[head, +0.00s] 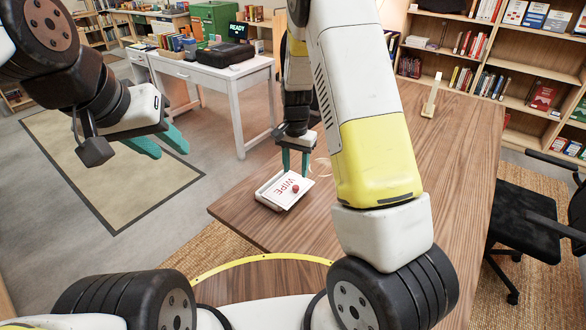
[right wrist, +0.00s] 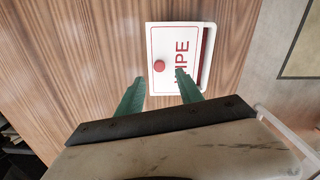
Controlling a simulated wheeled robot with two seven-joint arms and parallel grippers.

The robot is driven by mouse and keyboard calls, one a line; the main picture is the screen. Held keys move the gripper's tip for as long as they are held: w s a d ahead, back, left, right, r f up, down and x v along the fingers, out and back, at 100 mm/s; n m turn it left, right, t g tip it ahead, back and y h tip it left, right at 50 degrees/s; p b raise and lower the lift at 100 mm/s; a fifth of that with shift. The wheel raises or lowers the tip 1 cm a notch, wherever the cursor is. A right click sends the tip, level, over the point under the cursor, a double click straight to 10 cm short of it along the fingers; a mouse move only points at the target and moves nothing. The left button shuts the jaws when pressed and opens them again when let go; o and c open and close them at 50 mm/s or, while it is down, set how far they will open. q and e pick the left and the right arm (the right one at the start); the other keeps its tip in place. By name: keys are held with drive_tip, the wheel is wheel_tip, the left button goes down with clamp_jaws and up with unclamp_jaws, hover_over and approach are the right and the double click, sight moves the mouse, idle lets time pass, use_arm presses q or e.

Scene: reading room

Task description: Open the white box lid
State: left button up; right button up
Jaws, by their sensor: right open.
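The white box (head: 264,199) sits on the wooden table near its left edge. Its white lid (head: 281,189) has red "WIPE" lettering and a round red knob (head: 295,188). In the right wrist view the lid (right wrist: 170,42) and knob (right wrist: 159,66) show from above, with a dark red strip (right wrist: 206,50) along the box's right side. My left gripper (head: 168,146) is open and empty, away from the table.
The wooden table (head: 460,140) is mostly clear, with a small pale upright object (head: 431,96) at its far side. A white desk (head: 215,75) with a black case (head: 226,55) stands behind. A black chair (head: 535,225) is at the right. Bookshelves line the back.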

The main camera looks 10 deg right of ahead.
sight(296, 186)
wheel_tip(296, 186, down, 7)
drive_tip(key=shift+r, duration=0.2)
clamp_jaws()
idle(1.5)
